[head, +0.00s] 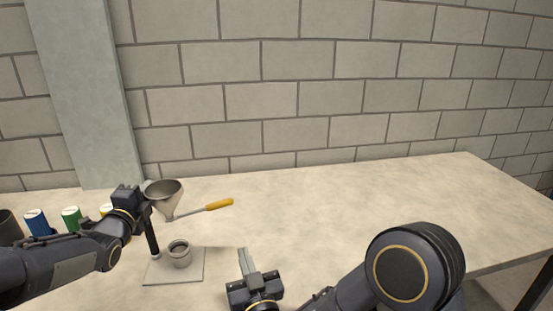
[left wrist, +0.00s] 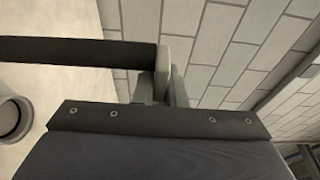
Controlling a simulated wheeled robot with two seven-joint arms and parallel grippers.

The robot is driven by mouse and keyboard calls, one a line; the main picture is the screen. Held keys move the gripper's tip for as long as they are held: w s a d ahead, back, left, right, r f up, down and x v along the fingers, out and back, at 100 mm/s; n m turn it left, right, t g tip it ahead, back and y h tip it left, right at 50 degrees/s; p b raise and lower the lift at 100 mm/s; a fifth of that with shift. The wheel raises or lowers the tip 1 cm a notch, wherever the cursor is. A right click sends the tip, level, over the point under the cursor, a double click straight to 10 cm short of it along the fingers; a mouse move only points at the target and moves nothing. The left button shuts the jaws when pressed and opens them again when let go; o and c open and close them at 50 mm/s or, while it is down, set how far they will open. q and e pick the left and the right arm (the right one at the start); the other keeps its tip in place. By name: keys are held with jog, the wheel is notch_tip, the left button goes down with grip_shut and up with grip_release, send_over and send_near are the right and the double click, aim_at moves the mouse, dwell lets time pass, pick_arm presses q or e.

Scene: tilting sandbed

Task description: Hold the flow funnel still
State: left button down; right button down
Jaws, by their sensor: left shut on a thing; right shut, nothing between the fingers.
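The flow funnel (head: 165,193) is a grey metal cone at the left of the head view, upright above the table. A dark post (head: 152,235) rises from a pale base plate (head: 160,279) beside a small grey cup (head: 180,259). My left gripper (head: 146,205) is at the post's top, beside the funnel. In the left wrist view my left gripper (left wrist: 160,88) is shut on the pale end (left wrist: 172,54) of the dark post. The cup's rim (left wrist: 14,118) shows at the left edge there. My right gripper (head: 243,254) is shut and empty, low over the table, right of the plate.
A yellow-handled tool (head: 218,205) lies just right of the funnel. Blue (head: 38,224) and green (head: 72,219) containers stand at the far left, partly behind my left arm. The table's middle and right (head: 360,200) are clear, with a block wall behind.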

pick_arm(q)
jog(key=c, duration=1.4)
grip_release()
jog(key=shift+s, duration=0.1)
